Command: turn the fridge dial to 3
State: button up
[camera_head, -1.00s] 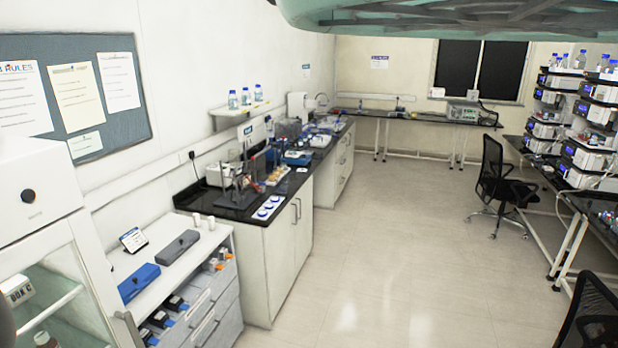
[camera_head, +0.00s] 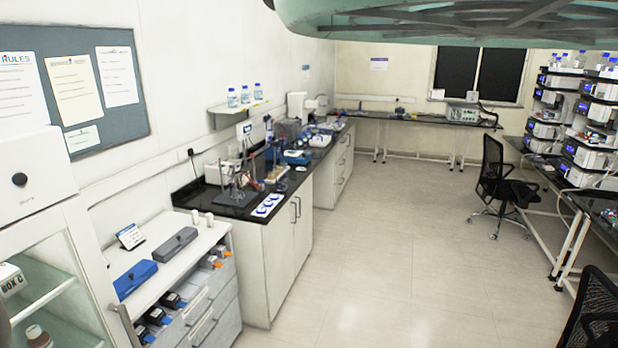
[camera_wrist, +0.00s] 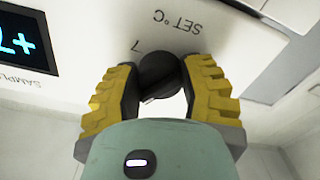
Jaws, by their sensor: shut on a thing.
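The black round dial (camera_wrist: 161,78) is in the middle of the wrist view, which shows the panel upside down. My gripper (camera_wrist: 160,88) is shut on the dial, with yellow-backed fingers on both sides of it. A printed "7" and "SET °C" (camera_wrist: 178,21) stand on the white fridge panel (camera_wrist: 95,25) beside the dial. Other scale numbers are hidden or out of the picture, and I cannot tell where the dial points. A lit display (camera_wrist: 22,45) with a cut-off cyan reading is at the left. My gripper does not show in the head view.
In the head view, a white glass-fronted cabinet (camera_head: 35,230) with a black knob (camera_head: 19,180) stands at the left. Beside it are a low drawer unit (camera_head: 215,320) and a black-topped bench (camera_head: 225,205). Open floor (camera_head: 400,250) lies in the middle; chairs (camera_head: 495,185) stand at the right.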

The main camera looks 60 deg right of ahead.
jog(key=n+b, duration=0.1)
jog(key=n, duration=0.2)
jog(key=shift+f+n+b, duration=0.15)
jog(key=shift+n+b, duration=0.15)
jog(key=shift+b, duration=0.05)
jog(key=shift+n+b, duration=0.45)
jog(key=shift+n, duration=0.95)
jog(key=o, duration=1.2)
jog(key=shift+s+d, duration=0.1)
jog(key=shift+v, duration=3.55)
